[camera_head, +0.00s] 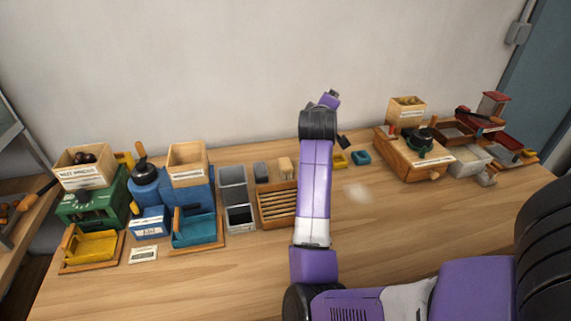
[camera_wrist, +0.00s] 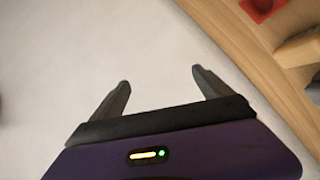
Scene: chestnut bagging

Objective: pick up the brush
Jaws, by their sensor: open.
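My gripper (camera_wrist: 159,77) is open in the wrist view, with nothing between its two dark fingers. In the head view my raised arm stands in front of the middle of the table and the fingers cannot be made out. I cannot pick out the brush with certainty. A small beige block-like thing (camera_head: 285,167) stands behind the slatted wooden tray, left of my arm; it may be the brush, but it is too small to tell. A part of the table behind my arm is hidden.
On the wooden table (camera_head: 400,230), a green machine (camera_head: 92,206), blue machine (camera_head: 146,187) and grey bins (camera_head: 234,182) stand left. A wooden grinder box (camera_head: 407,158) and trays stand right. Small yellow (camera_head: 339,160) and teal (camera_head: 361,157) trays sit beside my arm.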

